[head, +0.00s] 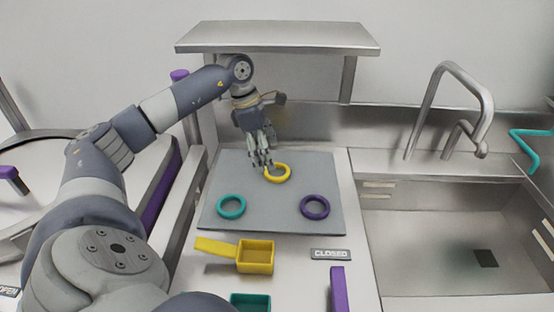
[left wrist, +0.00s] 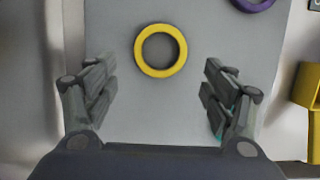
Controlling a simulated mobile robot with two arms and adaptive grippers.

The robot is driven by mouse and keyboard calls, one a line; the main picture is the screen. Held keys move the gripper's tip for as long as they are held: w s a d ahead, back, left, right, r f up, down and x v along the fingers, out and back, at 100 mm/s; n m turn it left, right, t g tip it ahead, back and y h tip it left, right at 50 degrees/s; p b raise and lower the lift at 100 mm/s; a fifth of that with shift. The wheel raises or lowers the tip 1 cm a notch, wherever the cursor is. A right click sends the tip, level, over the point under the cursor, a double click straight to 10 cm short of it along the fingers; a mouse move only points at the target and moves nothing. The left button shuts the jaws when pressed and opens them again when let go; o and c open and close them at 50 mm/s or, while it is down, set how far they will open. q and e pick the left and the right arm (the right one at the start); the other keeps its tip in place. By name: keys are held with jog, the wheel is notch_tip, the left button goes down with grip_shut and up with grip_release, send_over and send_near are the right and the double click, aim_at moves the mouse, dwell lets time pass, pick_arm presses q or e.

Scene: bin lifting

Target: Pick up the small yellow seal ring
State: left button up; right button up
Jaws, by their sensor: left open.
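The yellow seal ring (head: 278,173) lies flat near the back middle of a grey mat (head: 270,205). My left gripper (head: 262,162) is above the mat at the ring's left side, fingers pointing down. In the left wrist view the ring (left wrist: 161,50) lies ahead of my open, empty fingers (left wrist: 160,90), roughly midway between them and beyond the tips. The fingers do not hold it. A teal ring (head: 231,207) lies at the mat's front left and a purple ring (head: 314,207) at its front right. My right gripper is not in view.
A yellow box with a handle (head: 255,257) and a teal box (head: 250,301) stand in front of the mat, near a "CLOSED" label (head: 331,254). A metal shelf (head: 280,37) overhangs the back. A sink (head: 450,240) with a faucet (head: 440,95) is at right.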

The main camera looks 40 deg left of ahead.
aim_at(278, 174)
pick_arm(q)
jog(key=shift+w+d+r, duration=0.1)
jog(key=shift+w+d, duration=0.1)
jog(key=shift+d, duration=0.1)
jog(key=b+x, duration=0.3)
jog(key=x, duration=0.2)
jog(key=shift+w+d, duration=0.1)
jog(key=shift+d, duration=0.05)
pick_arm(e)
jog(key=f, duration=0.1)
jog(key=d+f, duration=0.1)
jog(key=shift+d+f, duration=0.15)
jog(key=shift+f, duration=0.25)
pick_arm(q)
jog(key=shift+c, duration=0.5)
jog(key=c, duration=0.8)
